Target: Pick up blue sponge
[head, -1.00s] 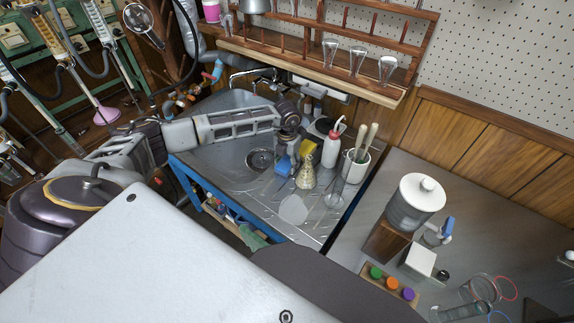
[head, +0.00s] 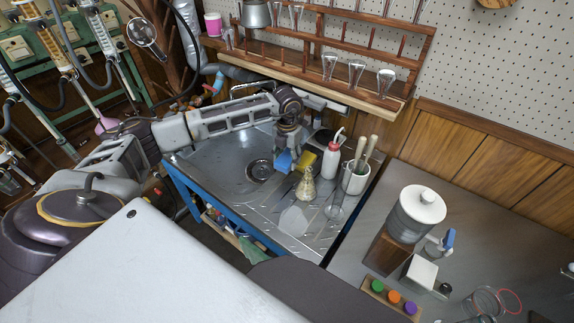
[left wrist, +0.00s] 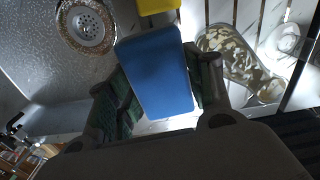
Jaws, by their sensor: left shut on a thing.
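The blue sponge (left wrist: 157,72) is a flat block held between the two fingers of my left gripper (left wrist: 160,88) in the left wrist view. In the head view the blue sponge (head: 283,161) hangs below my left gripper (head: 287,149), over the metal sink counter (head: 225,190). It seems to be a little above the counter, to the right of the drain. A yellow sponge (head: 305,161) lies just to its right and also shows at the top of the left wrist view (left wrist: 158,5). My right gripper is not in view.
A wooden glassware rack (head: 330,83) hangs above. The sink's left part is clear.

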